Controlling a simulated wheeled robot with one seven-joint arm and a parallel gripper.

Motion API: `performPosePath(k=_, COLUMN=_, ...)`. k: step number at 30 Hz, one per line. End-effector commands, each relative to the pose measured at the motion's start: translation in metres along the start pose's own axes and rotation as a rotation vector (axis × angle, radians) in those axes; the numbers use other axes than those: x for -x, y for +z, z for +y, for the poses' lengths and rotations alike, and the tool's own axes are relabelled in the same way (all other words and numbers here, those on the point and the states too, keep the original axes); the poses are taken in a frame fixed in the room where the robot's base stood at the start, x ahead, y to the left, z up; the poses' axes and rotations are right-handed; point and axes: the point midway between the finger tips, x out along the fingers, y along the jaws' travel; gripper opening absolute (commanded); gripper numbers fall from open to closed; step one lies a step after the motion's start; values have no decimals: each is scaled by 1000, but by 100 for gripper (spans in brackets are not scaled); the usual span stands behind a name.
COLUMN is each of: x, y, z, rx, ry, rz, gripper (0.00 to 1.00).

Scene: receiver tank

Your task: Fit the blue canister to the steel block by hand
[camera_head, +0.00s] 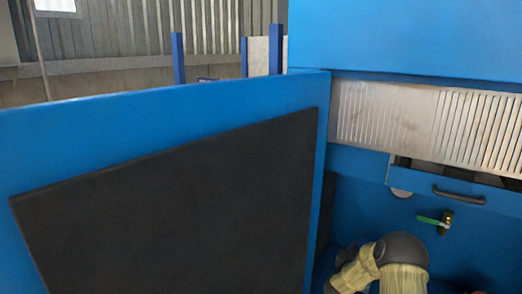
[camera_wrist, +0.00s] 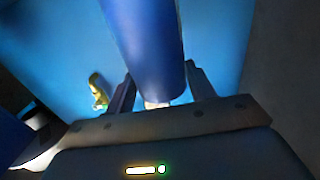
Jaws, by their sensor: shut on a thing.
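The blue canister (camera_wrist: 148,50) is a smooth dark blue cylinder in the wrist view. It runs from the top edge down between the two dark fingers of my gripper (camera_wrist: 159,78), which is shut on it. A small pale part shows at the canister's lower end, close to the gripper body. The canister's far end is cut off by the top of the picture. I cannot make out the steel block in either view. In the head view my arm shows at the lower right, but my gripper and the canister are hidden.
A blue panel with a black pad (camera_head: 180,210) fills the left and middle of the head view. To its right is a blue recess with a brass valve with a green lever (camera_head: 435,220), a dark handle (camera_head: 459,195) and a slatted metal panel (camera_head: 420,120) above.

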Motion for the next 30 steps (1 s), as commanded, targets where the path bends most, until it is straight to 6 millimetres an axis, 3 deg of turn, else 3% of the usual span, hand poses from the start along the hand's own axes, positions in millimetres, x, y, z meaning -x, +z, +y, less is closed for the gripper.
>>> performPosePath(k=8, x=0, y=-2, z=-2, rx=-1, ry=60, rz=5, gripper=0)
performPosePath(k=9, x=0, y=-2, z=-2, rx=-2, ry=60, rz=5, gripper=60)
performPosePath(k=12, x=0, y=-2, z=-1, rx=-1, ry=59, rz=4, gripper=80)
performPosePath(k=22, x=-1, y=0, z=1, rx=2, ry=26, rz=0, gripper=80)
performPosePath(k=30, x=-1, y=1, z=7, rx=3, ry=-269, rz=-3, gripper=80)
